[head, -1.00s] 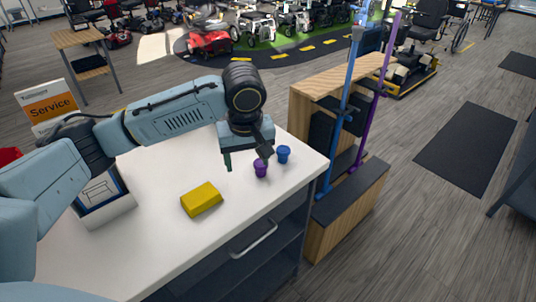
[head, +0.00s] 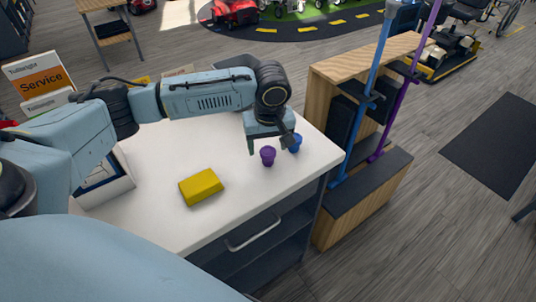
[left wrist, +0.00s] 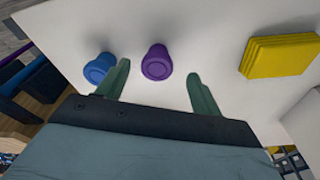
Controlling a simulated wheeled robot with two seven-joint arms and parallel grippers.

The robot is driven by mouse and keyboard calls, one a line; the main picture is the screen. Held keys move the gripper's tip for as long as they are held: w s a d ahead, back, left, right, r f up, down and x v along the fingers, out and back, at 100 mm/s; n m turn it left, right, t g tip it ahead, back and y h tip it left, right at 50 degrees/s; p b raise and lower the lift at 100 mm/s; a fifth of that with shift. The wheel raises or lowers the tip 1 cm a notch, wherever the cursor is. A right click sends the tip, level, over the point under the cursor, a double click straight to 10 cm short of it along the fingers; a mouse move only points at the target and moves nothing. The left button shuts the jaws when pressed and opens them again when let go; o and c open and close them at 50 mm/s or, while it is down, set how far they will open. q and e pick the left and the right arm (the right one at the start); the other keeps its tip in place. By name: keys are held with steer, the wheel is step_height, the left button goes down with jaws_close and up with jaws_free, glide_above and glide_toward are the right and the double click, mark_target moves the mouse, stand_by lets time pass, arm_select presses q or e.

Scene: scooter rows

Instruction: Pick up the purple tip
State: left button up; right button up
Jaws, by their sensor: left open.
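The purple tip (head: 268,155) stands on the white table near its right end. It also shows in the left wrist view (left wrist: 157,63), between and just beyond the two green fingers. My left gripper (head: 268,148) is open and empty, close to the purple tip. In the left wrist view the left gripper (left wrist: 158,82) has one finger on each side of the tip's line, the left finger nearer to it. The blue tip (head: 295,142) stands beside the purple one, partly behind the gripper; in the wrist view it (left wrist: 99,68) is outside the left finger. My right gripper is not in view.
A yellow block (head: 201,187) lies on the white table (head: 160,230), left of the tips. A wooden rack (head: 330,98) holding a blue cane (head: 372,75) and a purple cane (head: 403,95) stands off the table's right end. A service sign (head: 45,85) is at the left.

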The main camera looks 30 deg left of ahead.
mark_target(268, 151)
arm_select(q)
steer(key=f, duration=0.3)
steer(key=w+f, duration=0.1)
steer(key=shift+a+f, duration=0.2)
steer(key=shift+a, duration=0.1)
steer(key=c, duration=1.1)
steer(key=shift+o, duration=0.2)
steer(key=shift+r, duration=0.1)
